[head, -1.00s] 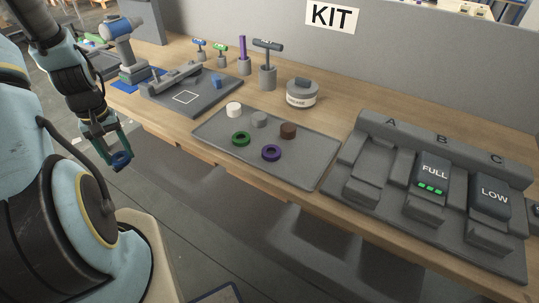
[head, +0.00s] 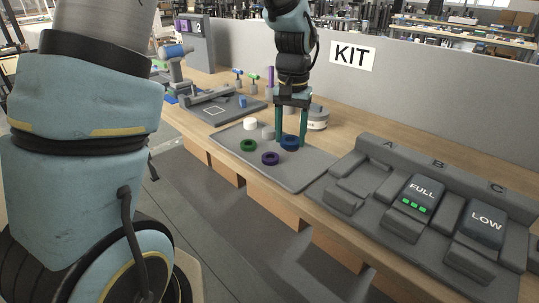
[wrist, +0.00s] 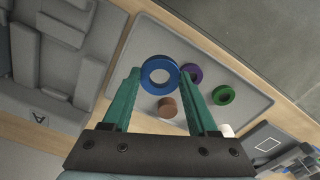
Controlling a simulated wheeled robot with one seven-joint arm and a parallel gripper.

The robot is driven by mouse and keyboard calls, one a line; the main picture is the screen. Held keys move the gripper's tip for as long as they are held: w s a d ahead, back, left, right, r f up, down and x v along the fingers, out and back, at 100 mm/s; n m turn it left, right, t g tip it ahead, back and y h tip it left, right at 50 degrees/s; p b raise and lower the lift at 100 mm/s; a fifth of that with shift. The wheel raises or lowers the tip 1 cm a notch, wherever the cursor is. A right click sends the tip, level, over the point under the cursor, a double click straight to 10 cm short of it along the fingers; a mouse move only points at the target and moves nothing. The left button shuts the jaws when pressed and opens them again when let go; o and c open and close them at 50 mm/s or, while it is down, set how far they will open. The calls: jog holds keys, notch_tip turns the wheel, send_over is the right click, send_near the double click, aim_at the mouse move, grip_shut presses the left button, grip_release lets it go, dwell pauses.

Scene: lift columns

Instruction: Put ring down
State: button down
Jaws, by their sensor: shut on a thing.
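My gripper (head: 291,130) is shut on a blue ring (head: 290,143) and points down over the right back part of the grey tray (head: 300,178). In the wrist view the blue ring (wrist: 146,76) sits between the two green fingertips (wrist: 161,74). Whether the ring touches the tray is hard to tell. A purple ring (head: 270,158) and a green ring (head: 248,145) lie on the tray in front and to the left of it.
A round grey container (head: 318,118) is behind my gripper. A dock marked A, B, C (head: 425,205) stands to the right. The tray's front right is bare.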

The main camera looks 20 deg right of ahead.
aim_at(295, 177)
jog(key=shift+s+d+r, duration=0.2)
jog(key=shift+s+d, duration=0.3)
jog(key=shift+d, duration=0.05)
jog(key=shift+s+d+f+m, duration=0.15)
jog(key=shift+s+f+m, duration=0.05)
jog(key=shift+f+m, duration=0.1)
notch_tip(295, 177, down, 9)
jog(key=shift+f+p, duration=0.1)
jog(key=shift+p, duration=1.05)
jog(key=shift+f, duration=0.2)
jog(key=shift+c, duration=2.3)
grip_release()
jog(key=shift+r, duration=0.1)
